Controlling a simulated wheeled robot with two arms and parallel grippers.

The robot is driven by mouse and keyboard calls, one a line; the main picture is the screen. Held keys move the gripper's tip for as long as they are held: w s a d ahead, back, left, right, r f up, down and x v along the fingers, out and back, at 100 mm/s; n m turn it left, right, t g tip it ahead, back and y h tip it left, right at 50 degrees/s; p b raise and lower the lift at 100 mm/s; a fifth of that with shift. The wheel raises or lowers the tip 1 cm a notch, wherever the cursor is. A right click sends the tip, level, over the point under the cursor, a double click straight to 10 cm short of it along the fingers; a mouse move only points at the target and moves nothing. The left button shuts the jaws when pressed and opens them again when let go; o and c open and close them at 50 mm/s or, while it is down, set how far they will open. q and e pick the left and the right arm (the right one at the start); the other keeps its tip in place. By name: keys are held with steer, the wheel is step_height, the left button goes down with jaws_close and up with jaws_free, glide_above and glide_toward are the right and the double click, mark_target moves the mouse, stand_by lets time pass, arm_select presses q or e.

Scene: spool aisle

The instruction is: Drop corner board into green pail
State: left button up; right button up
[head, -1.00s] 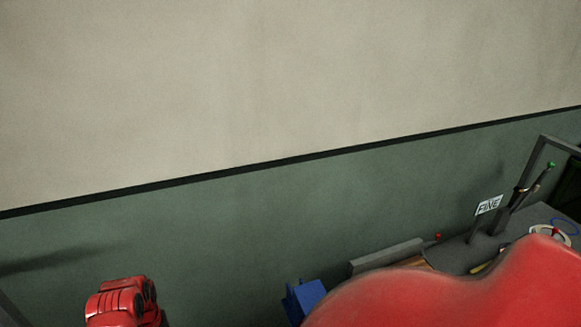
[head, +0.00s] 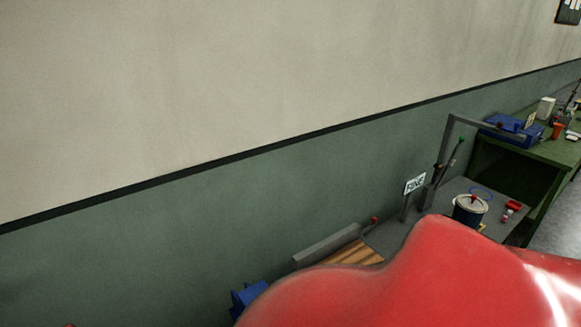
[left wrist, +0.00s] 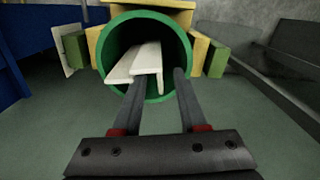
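In the left wrist view the green pail (left wrist: 113,37) has its round mouth facing the camera. The white, L-shaped corner board (left wrist: 136,64) is in the mouth, its near end towards my fingers. My left gripper (left wrist: 160,78) is in front of the pail with its two dark fingers apart. The left finger overlaps the board in the picture, and a gap shows between the board and the right finger. I see no grip on it. The head view shows neither the pail nor the board, nor either gripper. A large red part of my arm blocks its lower middle.
Yellow and green blocks (left wrist: 215,60) flank the pail, and a blue wall or panel (left wrist: 40,25) is at left. In the head view, a grey bench (head: 385,240) holds a tin (head: 468,211) and a "FINE" sign (head: 414,184). A green table (head: 540,160) stands beyond.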

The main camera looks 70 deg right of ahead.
stand_by(0.3)
arm_select(q)
step_height(320, 180, up, 9)
steer(key=b, duration=0.3)
steer(key=shift+f, duration=0.2)
step_height(320, 180, up, 9)
steer(key=shift+f, duration=0.15)
stand_by(0.4)
